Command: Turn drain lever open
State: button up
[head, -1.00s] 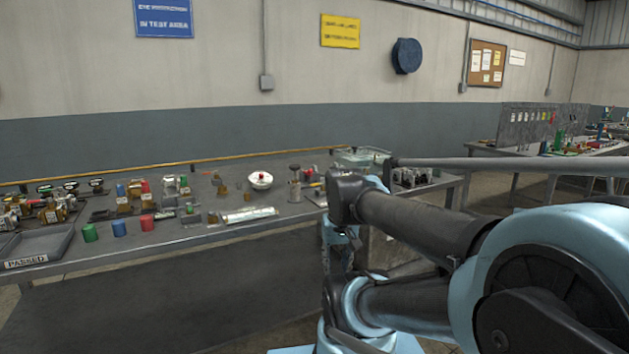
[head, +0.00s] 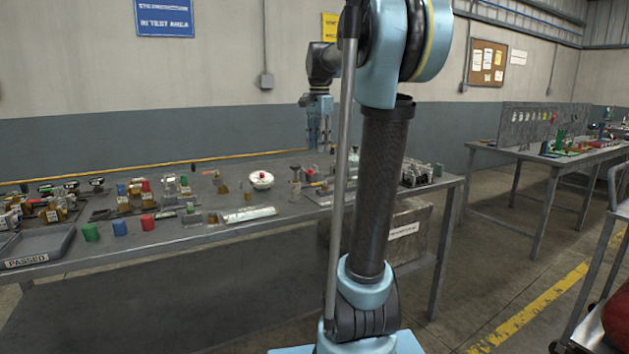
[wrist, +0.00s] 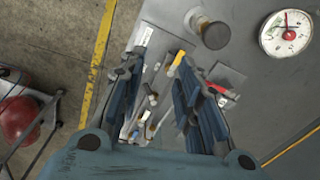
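My gripper (head: 319,145) hangs fingers down, well above the far right part of the grey workbench (head: 225,262). In the wrist view my gripper (wrist: 161,66) has its two blue fingers wide apart with nothing between the tips. Below them on the bench lies a cluster of metal pipes and fittings (wrist: 150,98), with a yellow-ended handle (wrist: 176,62) and, at the right finger, a red handle (wrist: 222,91). I cannot tell which of these is the drain lever; the fingers hide part of the cluster.
A round dial gauge (wrist: 286,33) and an upright dark-capped cylinder (wrist: 215,35) stand close by. A PASSED tray (head: 38,248) and red, blue and green cylinders occupy the bench's left. A second bench (head: 535,165) stands right, with open floor between.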

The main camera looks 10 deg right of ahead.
aim_at(319, 183)
jog(key=w+r+m, duration=0.2)
jog(key=w+r, duration=0.1)
jog(key=w, duration=0.3)
notch_tip(319, 183, down, 17)
jog(key=shift+f, duration=0.1)
dwell(0.4)
jog(key=shift+c, duration=0.5)
grip_shut()
